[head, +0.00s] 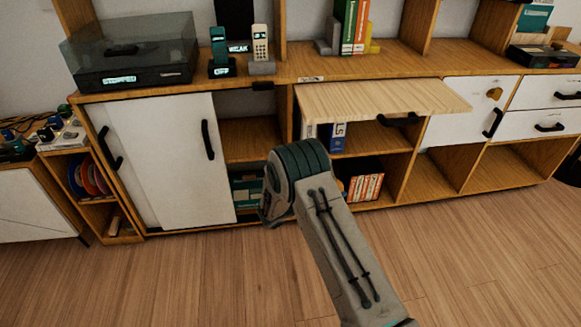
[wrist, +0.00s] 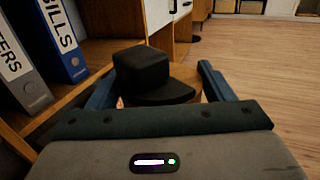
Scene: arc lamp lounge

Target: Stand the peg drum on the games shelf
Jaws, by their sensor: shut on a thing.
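In the wrist view my gripper (wrist: 158,90) has its two blue fingers on either side of a round wooden piece (wrist: 187,73) with a dark block-shaped part on it. I take this to be the peg drum, held between the fingers; its pegs cannot be made out. In the head view my arm hides the gripper and the drum. The gripper is close in front of the cabinet, beside the shelf with binders.
A pale wooden flap (head: 385,97) juts out above the binder compartment. A blue BILLS binder (wrist: 57,40) and a grey binder (wrist: 20,65) stand close on the left. White sliding doors (head: 165,160) cover the cabinet's left part. The wooden floor (head: 480,255) is clear.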

